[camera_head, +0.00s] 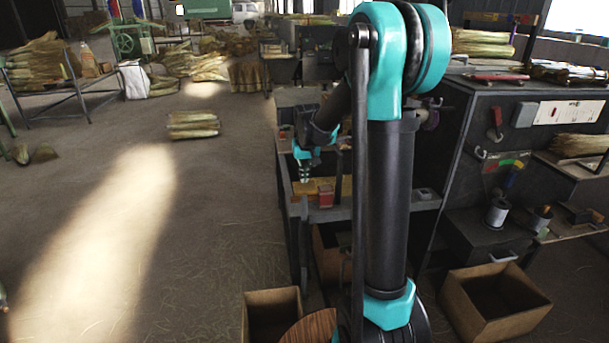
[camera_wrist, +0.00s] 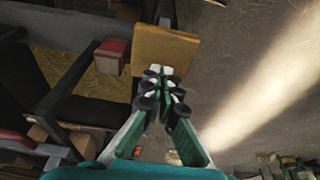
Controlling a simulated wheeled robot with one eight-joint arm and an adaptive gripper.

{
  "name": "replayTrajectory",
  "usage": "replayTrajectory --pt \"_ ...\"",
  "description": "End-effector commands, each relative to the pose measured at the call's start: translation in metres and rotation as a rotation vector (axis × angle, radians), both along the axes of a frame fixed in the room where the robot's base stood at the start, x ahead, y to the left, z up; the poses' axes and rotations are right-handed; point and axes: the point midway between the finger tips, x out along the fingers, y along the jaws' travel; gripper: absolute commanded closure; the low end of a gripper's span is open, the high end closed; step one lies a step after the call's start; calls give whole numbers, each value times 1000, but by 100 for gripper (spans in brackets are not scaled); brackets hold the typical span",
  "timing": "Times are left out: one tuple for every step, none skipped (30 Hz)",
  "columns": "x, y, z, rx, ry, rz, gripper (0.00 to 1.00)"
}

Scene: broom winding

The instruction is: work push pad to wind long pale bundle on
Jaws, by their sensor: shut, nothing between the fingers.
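My gripper (camera_head: 304,174) is shut and empty, pointing down over the left end of the workbench; it also shows in the wrist view (camera_wrist: 161,76). A tan flat board (camera_wrist: 165,48) lies just beyond its fingertips in the wrist view; I cannot tell whether they touch. A red block (camera_head: 326,196) sits at the bench's front edge, right of the gripper, and shows left of it in the wrist view (camera_wrist: 111,56). I cannot tell which of these is the push pad. A pale straw bundle (camera_head: 193,124) lies on the floor; no bundle is clearly seen at the gripper.
Open cardboard boxes (camera_head: 494,302) stand on the floor in front. A dark cabinet (camera_head: 530,110) with tools and a wire spool (camera_head: 497,213) stands at right. My arm hides part of the bench. The floor at left is mostly clear.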

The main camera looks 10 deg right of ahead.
Motion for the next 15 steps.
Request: replayTrajectory --pt "0 0 0 0 0 0 100" --pt "0 0 0 0 0 0 100" --pt "0 0 -1 0 0 0 100" --pt "0 0 -2 0 0 0 100" --pt "0 0 -4 0 0 0 100" --pt "1 0 -7 0 0 0 100" --pt "1 0 -10 0 0 0 100" --pt "1 0 -13 0 0 0 100" --pt "1 0 -16 0 0 0 100" --pt "0 0 -19 0 0 0 100" --pt "0 0 -20 0 0 0 100" --pt "0 0 -19 0 0 0 100" --pt "0 0 -19 0 0 0 100" --pt "0 0 -20 0 0 0 100" --pt "0 0 -21 0 0 0 100"
